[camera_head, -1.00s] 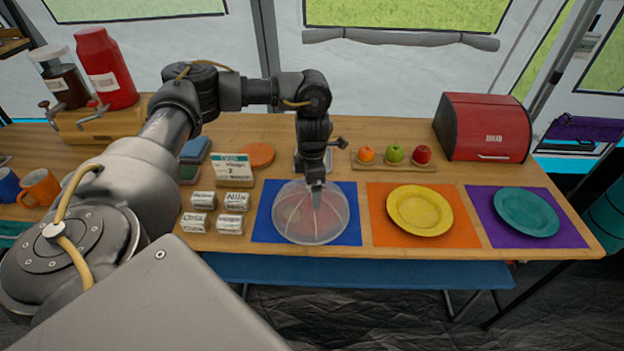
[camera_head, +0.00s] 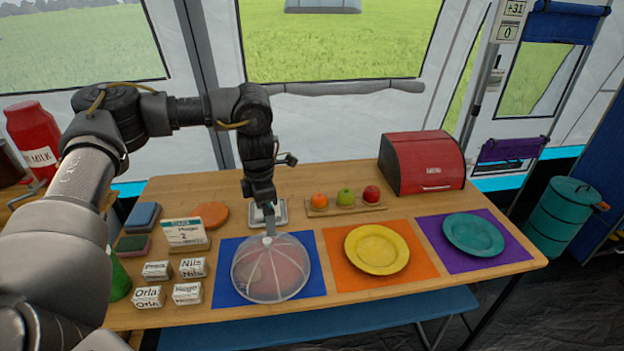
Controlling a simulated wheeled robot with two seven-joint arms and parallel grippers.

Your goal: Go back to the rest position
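My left gripper (camera_head: 270,228) is at the top of a clear mesh food dome (camera_head: 262,272). Its fingers point down at the dome's top; whether they are closed on it is too small to tell. The dome stands on the blue mat (camera_head: 312,285) and covers a reddish plate or food inside. My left arm reaches in from the left over the table. My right gripper does not show.
A yellow plate (camera_head: 377,250) lies on an orange mat (camera_head: 340,272), a teal plate (camera_head: 473,234) on a purple mat (camera_head: 505,252). Behind are a fruit board (camera_head: 333,210) and a red bread box (camera_head: 424,162). Small labelled blocks (camera_head: 148,297) and a card (camera_head: 183,232) stand left of the dome.

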